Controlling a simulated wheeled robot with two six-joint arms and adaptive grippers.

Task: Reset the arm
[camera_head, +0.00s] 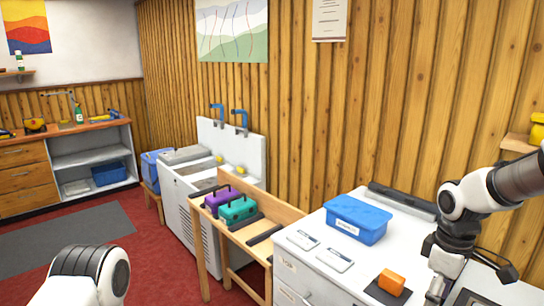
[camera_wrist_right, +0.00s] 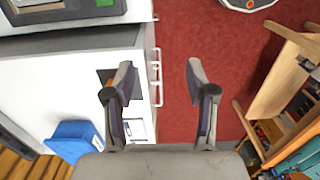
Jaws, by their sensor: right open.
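My right arm comes in from the right in the head view. Its gripper (camera_head: 440,284) hangs low over the white cabinet top, just right of an orange block (camera_head: 391,281) on a dark pad. In the right wrist view the gripper (camera_wrist_right: 161,72) is open, with nothing between its fingers. Its fingers show against the cabinet's edge and the red floor. A white rounded part of my left arm shows at the bottom left of the head view. My left gripper is out of view.
A blue lidded bin (camera_head: 357,219) and two flat labelled cards (camera_head: 303,239) lie on the white cabinet (camera_head: 312,268). A wooden stand (camera_head: 228,225) holds a purple case (camera_head: 218,200) and a teal case (camera_head: 238,210).

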